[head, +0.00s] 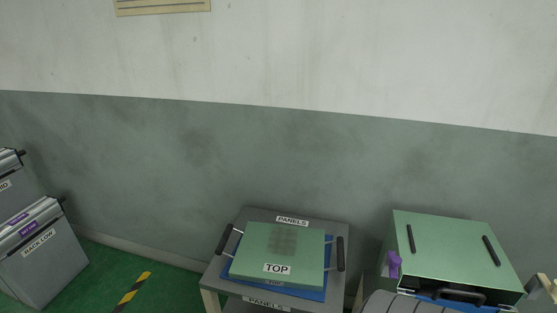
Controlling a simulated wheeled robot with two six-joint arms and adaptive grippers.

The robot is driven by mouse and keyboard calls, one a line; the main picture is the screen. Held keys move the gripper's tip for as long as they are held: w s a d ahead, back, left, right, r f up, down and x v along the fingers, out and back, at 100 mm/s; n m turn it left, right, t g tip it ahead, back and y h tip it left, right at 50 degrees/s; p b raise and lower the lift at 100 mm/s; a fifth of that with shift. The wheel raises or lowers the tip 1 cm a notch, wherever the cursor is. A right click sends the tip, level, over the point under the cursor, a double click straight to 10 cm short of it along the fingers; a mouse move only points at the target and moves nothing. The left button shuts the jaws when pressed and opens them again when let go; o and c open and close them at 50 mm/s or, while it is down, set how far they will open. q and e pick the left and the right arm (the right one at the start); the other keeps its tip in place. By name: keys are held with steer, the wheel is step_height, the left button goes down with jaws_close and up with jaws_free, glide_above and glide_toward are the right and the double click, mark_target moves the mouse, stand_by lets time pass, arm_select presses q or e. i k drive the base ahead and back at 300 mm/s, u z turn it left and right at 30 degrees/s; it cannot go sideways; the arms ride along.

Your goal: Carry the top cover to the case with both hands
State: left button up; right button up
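The top cover (260,251) is a flat green panel with a white "TOP" label and a dark mesh patch. It lies on a grey stand labelled "PANELS" (217,267), with blue (316,295) showing beneath it. A black handle (224,240) stands at its left side and another (340,254) at its right side. A green box (450,237) with two dark bars on its top is at the right; I cannot tell whether it is the case. Neither of my grippers is in view.
Grey labelled containers (50,262) stand at the left. A yellow-black floor stripe (131,293) crosses the green floor between them and the stand. A purple piece (394,265) is at the green box's left side. A grey ribbed object (392,304) is below it. A wall runs behind.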

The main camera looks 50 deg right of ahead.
mark_target(451, 245)
steer(key=z, duration=0.6)
steer(key=i, duration=0.75)
steer(key=z, duration=0.85)
